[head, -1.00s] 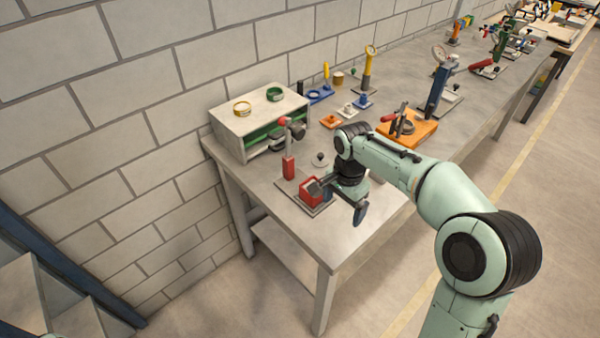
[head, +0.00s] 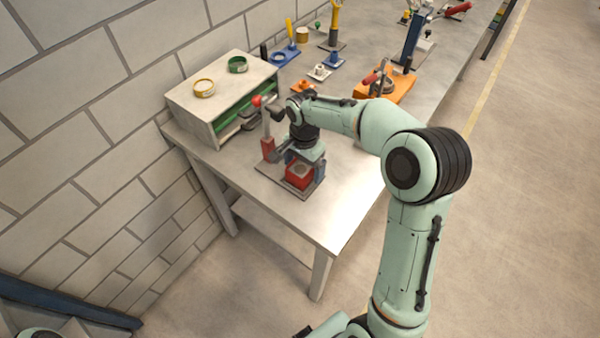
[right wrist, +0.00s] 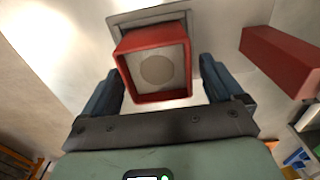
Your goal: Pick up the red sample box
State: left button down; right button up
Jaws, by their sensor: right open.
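The red sample box (head: 299,176) sits on a grey plate (head: 314,187) near the front end of the workbench. In the right wrist view the box (right wrist: 154,42) has red walls and a pale face with a darker round patch. My right gripper (head: 300,162) is just above the box, pointing down. Its two dark blue fingers are open, one on each side of the box in the wrist view, with a gap on both sides. The gripper partly hides the box in the head view. My left gripper does not show.
A red upright block (head: 268,148) with a red-knobbed lever stands close beside the gripper. A grey cabinet (head: 196,125) with green inside stands behind it. An orange fixture (head: 388,88) and several small tools lie farther back. The bench's front corner is clear.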

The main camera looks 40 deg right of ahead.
jog(key=shift+f, duration=0.45)
jog(key=shift+c, duration=0.3)
